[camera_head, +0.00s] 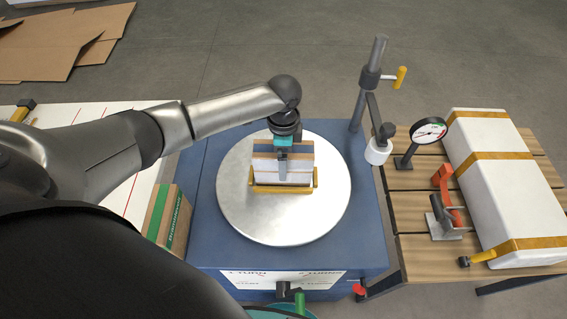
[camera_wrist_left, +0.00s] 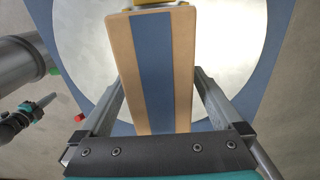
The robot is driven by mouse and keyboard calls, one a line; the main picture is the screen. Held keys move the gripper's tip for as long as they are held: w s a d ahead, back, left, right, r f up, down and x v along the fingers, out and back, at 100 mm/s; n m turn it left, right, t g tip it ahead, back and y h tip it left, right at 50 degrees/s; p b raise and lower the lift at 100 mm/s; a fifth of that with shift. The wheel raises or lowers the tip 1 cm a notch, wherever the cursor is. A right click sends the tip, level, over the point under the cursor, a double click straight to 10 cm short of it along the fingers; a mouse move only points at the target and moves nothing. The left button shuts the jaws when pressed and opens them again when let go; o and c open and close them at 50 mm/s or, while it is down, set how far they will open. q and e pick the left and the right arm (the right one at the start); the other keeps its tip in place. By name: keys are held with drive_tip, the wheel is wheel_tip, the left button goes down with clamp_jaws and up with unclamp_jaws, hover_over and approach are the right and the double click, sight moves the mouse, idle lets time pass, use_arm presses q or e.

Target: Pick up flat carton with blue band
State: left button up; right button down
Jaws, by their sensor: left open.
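The flat carton with the blue band (camera_head: 301,171) stands on edge in a yellow holder (camera_head: 261,188) on the round silver turntable (camera_head: 235,215). In the left wrist view, the carton (camera_wrist_left: 157,75) shows a long tan face with a blue stripe down its middle. My left gripper (camera_head: 283,165) is directly above the carton, pointing down. Its fingers are open, one on each side of the carton, and appear apart from it in the wrist view (camera_wrist_left: 160,95). One finger hides part of the carton's near face in the head view. My right gripper is not in view.
The turntable sits on a blue base (camera_head: 212,247). Behind it to the right stands a post with a yellow-handled arm (camera_head: 366,90). A slatted table (camera_head: 412,190) at right carries a dial gauge (camera_head: 428,131), a red clamp (camera_head: 446,190) and a white strapped box (camera_head: 505,175). A green-banded carton (camera_head: 168,220) stands left.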

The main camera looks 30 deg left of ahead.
use_arm(q)
drive_tip(key=shift+c, duration=0.2)
drive_tip(key=shift+r, duration=0.1)
clamp_jaws()
idle(0.4)
